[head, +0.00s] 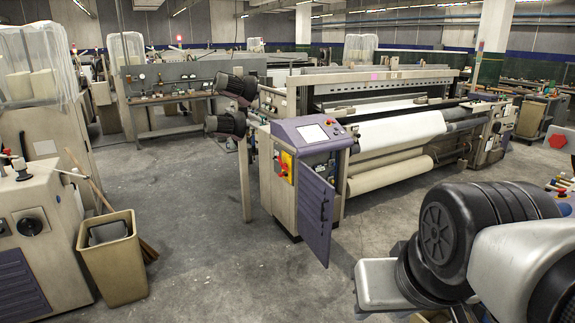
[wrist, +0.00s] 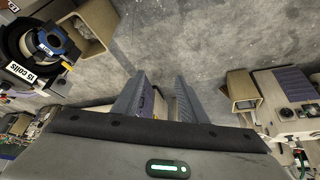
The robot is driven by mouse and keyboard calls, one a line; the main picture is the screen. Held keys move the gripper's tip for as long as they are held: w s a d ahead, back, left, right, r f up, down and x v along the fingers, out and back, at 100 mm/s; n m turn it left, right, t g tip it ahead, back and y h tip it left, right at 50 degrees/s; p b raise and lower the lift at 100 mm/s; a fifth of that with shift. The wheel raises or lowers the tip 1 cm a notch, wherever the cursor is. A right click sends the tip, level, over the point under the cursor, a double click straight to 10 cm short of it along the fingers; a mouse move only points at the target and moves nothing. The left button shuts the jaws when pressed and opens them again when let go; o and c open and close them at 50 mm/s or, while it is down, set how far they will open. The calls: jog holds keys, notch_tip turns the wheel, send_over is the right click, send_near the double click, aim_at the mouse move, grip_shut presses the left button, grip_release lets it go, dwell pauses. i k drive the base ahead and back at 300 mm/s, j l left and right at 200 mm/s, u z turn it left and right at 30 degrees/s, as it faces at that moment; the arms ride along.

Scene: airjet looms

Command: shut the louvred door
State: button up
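The louvred door (head: 316,212) is a purple panel low on the front of the loom's beige control cabinet (head: 283,195). It stands swung out from the cabinet, open, with a dark handle (head: 323,208) on its face. My gripper (wrist: 160,76) shows in the wrist view with its two grey fingers apart and bare floor between their tips. It is empty and touches nothing that I can see. A small purple patch shows by the left finger; I cannot tell whether it is the door. In the head view my arm fills the lower right and the gripper cannot be made out.
A purple console with a screen (head: 311,132) tops the cabinet. White cloth and rolls (head: 390,172) extend to its right. A beige bin (head: 113,262) and another machine (head: 38,225) stand at the left. The grey floor (head: 205,215) between is clear.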

aim_at(315, 196)
jog(key=i+z, duration=0.1)
jog(key=i, duration=0.85)
jog(key=i+j, duration=0.1)
jog(key=i, duration=0.85)
jog(key=i+z, duration=0.15)
jog(key=i, duration=0.8)
